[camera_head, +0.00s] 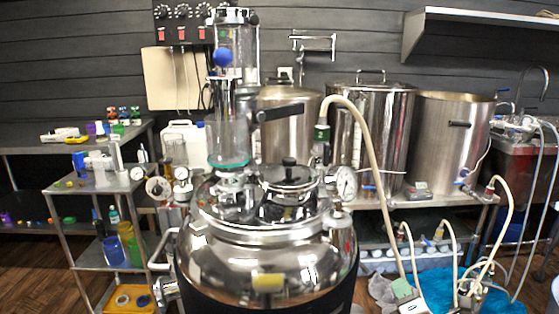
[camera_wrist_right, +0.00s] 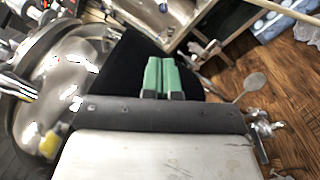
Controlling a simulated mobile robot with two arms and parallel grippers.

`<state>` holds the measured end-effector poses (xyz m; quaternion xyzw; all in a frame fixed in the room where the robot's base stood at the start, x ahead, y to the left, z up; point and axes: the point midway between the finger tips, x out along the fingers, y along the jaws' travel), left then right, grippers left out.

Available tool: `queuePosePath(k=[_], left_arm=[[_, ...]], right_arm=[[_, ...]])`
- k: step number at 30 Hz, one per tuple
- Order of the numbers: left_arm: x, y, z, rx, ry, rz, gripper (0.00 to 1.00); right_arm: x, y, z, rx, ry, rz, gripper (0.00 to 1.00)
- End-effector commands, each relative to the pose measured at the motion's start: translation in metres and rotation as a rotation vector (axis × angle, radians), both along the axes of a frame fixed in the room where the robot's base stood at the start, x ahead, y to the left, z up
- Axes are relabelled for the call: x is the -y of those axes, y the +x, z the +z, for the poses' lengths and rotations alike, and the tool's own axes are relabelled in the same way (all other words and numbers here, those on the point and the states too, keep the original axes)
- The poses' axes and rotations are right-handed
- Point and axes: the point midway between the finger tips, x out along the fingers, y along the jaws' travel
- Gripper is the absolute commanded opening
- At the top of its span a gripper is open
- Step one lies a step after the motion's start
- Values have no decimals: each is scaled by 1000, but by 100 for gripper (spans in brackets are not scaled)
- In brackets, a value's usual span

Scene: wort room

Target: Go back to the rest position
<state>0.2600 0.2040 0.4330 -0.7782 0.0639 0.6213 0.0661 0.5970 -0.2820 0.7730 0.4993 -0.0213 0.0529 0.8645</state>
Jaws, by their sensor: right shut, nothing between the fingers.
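My right gripper (camera_wrist_right: 161,62) shows in the right wrist view. Its two green fingers lie side by side, shut, with nothing between them. The shiny steel vessel (camera_wrist_right: 35,100) is to the left of the fingers in that view, apart from them. In the head view the same large domed vessel (camera_head: 262,255) stands in the middle foreground, with a glass column, gauges and a lidded port on top. I cannot make out the right gripper's fingers in the head view. My left gripper is in neither view.
Tall steel kettles (camera_head: 372,130) stand on a bench behind the vessel. A metal shelf cart (camera_head: 95,182) with bottles is on the left. Hoses (camera_head: 372,150) run down to pumps and a blue cloth (camera_head: 440,287) at lower right. Wooden floor (camera_wrist_right: 290,95) shows at right in the wrist view.

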Motion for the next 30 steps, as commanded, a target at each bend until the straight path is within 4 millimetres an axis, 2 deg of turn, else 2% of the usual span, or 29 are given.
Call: queuePosePath(k=[1, 3, 5, 6, 8, 9, 12, 15, 18, 23, 25, 30], left_arm=[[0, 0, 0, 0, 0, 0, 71], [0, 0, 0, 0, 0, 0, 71], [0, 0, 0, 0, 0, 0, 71], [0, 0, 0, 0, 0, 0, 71], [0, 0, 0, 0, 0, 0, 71], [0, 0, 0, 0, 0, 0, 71], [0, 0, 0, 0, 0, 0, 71], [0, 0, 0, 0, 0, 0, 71], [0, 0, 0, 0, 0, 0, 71], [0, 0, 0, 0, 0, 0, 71], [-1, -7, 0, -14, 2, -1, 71], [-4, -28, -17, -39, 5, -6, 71]], right_arm=[[0, -16, -41, -112, 173, -49, 0], [-1, -38, -91, -253, 400, -131, 0], [-3, -62, -130, -364, 579, -214, 0], [-5, -79, -156, -435, 693, -273, 0], [-10, -108, -192, -536, 853, -372, 0], [-14, -128, -214, -600, 955, -442, 0], [-27, -180, -260, -739, 1175, -626, 0], [-41, -228, -293, -844, 1342, -801, 0], [-55, -273, -316, -927, 1474, -970, 0], [-80, -341, -341, -1033, 1634, -1240, 0], [-78, -347, -340, -1038, 1633, -1263, 0], [-74, -367, -358, -1052, 1611, -1279, 0]])
